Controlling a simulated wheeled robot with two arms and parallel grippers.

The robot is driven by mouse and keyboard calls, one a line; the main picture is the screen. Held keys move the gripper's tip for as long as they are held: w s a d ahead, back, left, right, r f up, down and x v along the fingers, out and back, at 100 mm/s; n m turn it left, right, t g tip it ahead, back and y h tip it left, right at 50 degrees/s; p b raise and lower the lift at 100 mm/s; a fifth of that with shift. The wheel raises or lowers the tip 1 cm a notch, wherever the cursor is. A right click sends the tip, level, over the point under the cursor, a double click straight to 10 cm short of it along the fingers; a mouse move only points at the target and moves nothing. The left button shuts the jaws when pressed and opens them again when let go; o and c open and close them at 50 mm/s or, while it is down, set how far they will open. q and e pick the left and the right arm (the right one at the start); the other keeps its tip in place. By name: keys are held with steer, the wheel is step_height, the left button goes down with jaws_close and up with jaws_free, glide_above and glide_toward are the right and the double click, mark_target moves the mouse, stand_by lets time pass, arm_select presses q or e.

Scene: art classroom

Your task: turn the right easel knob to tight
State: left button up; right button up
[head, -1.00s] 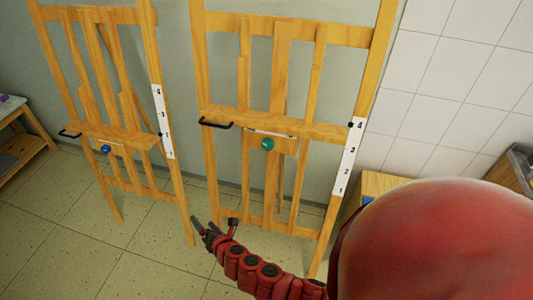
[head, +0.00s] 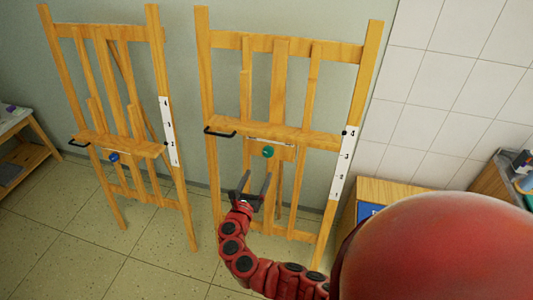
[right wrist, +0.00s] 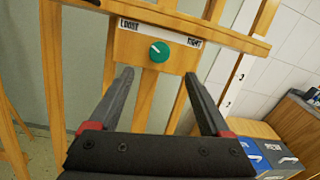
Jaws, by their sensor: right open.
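The right easel's green knob (head: 268,152) sits on a wooden block below the easel's ledge (head: 290,132). In the right wrist view the green knob (right wrist: 159,52) has a white pointer line aimed to the upper left, towards the label "LOOSE" (right wrist: 128,24); the other label (right wrist: 195,43), at the right, seems to read "TIGHT". My right gripper (head: 255,183) is below the knob in the head view, fingers pointing up at it. Its fingers (right wrist: 160,80) are open and empty, apart from the knob, which appears between and beyond the tips. My left gripper is not in view.
A second easel with a blue knob (head: 114,158) stands at the left. Black handles (head: 220,132) stick out from the ledges. A wooden cabinet with bins (right wrist: 270,155) is at the right by the tiled wall. The floor before the easels is clear.

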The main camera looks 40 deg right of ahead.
mark_target(267, 154)
steer(key=x, duration=0.9)
steer(key=shift+w+d, duration=0.1)
steer(key=shift+w, duration=0.1)
steer(key=shift+x, duration=0.85)
jaws_close()
